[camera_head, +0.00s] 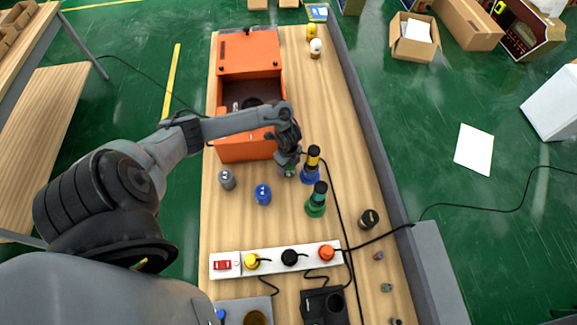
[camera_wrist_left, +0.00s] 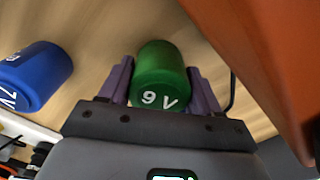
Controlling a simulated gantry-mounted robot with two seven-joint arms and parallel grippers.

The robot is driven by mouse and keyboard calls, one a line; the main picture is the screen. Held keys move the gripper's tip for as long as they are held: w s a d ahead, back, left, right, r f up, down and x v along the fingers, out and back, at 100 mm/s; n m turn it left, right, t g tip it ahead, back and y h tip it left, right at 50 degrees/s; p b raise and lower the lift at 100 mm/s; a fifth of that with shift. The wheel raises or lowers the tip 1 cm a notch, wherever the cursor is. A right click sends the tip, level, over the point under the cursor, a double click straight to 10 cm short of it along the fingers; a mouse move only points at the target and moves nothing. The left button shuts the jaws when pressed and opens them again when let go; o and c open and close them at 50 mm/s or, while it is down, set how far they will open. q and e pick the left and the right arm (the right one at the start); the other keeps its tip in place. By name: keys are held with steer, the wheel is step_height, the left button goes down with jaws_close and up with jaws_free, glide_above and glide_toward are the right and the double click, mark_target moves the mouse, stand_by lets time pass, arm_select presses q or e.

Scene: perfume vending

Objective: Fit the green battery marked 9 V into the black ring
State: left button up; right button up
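The green battery (camera_wrist_left: 160,75) marked 9 V shows in the left wrist view between the two fingers of my left gripper (camera_wrist_left: 160,80). Both fingers lie close against its sides, and the gripper looks shut on it. In the head view my left gripper (camera_head: 289,165) points down beside the orange box, with a bit of the green battery (camera_head: 289,171) showing below it. I cannot tell if the battery is off the table. A black ring-like round part (camera_head: 335,301) sits on a black device at the table's front. My right gripper is not in view.
A blue battery (camera_head: 263,194) and a grey one (camera_head: 227,179) stand left of the front. A blue-yellow bottle (camera_head: 311,165) and a green-black bottle (camera_head: 316,200) stand close right of the gripper. A power strip (camera_head: 275,259) with cables crosses the front. The open orange box (camera_head: 247,149) is behind.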

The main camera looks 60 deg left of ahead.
arm_select(q)
steer(key=c, duration=0.7)
steer(key=shift+r, duration=0.1)
